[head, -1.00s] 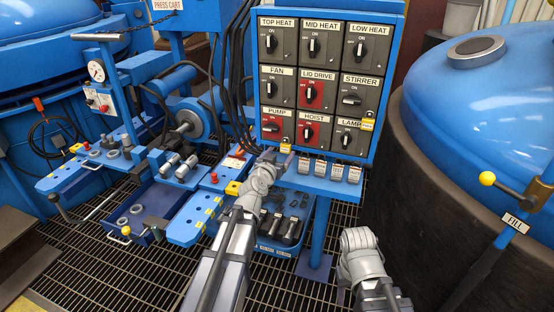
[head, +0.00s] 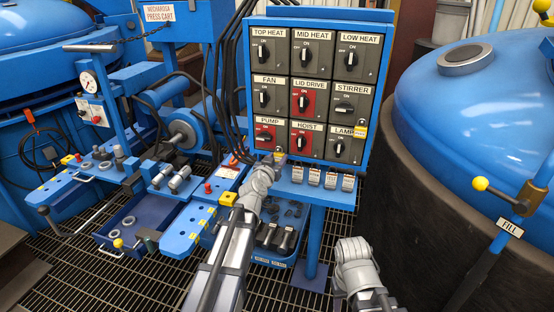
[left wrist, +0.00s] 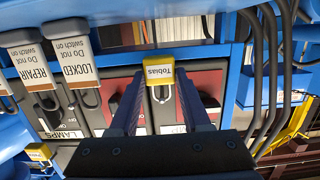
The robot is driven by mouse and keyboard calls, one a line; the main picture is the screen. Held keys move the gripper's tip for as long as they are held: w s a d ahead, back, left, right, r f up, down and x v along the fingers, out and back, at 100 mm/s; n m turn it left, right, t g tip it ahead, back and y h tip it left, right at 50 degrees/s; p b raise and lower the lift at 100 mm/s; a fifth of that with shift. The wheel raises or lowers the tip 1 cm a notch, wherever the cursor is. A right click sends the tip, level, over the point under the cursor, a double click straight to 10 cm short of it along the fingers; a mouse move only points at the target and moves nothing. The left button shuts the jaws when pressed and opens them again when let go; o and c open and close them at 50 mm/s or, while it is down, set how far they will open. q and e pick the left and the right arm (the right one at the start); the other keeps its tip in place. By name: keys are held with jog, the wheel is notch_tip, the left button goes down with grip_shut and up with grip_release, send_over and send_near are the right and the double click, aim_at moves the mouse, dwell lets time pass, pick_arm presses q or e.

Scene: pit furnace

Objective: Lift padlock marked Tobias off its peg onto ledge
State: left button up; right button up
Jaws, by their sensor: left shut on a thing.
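A yellow padlock marked Tobias (left wrist: 159,75) is between the fingers of my left gripper (left wrist: 160,100) in the left wrist view, where its lettering is upside down. The gripper is shut on it. Its dark shackle shows against the switch panel; I cannot tell how it sits on the peg. In the head view my left gripper (head: 279,160) is at the lower right corner of the PUMP switch and largely covers the padlock. The blue ledge (head: 287,187) runs just below the panel. My right arm is low in the head view; its fingers are not clear.
Another yellow padlock (head: 360,131) hangs by the LAMPS switch. Black cables (head: 216,90) run left of the panel (head: 372,90). A large blue-lidded vessel (head: 480,100) stands right.

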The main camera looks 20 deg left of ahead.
pick_arm(q)
grip_shut()
jog(key=shift+r+p, duration=0.4)
dwell(0.4)
jog(key=shift+s, duration=0.25)
jog(key=shift+s+a, duration=0.1)
jog(key=shift+s, duration=2.65)
jog(key=shift+r, duration=0.1)
notch_tip(320, 180, up, 24)
jog(key=p, duration=2.4)
jog(key=shift+r+p, duration=0.2)
jog(key=shift+p, duration=0.1)
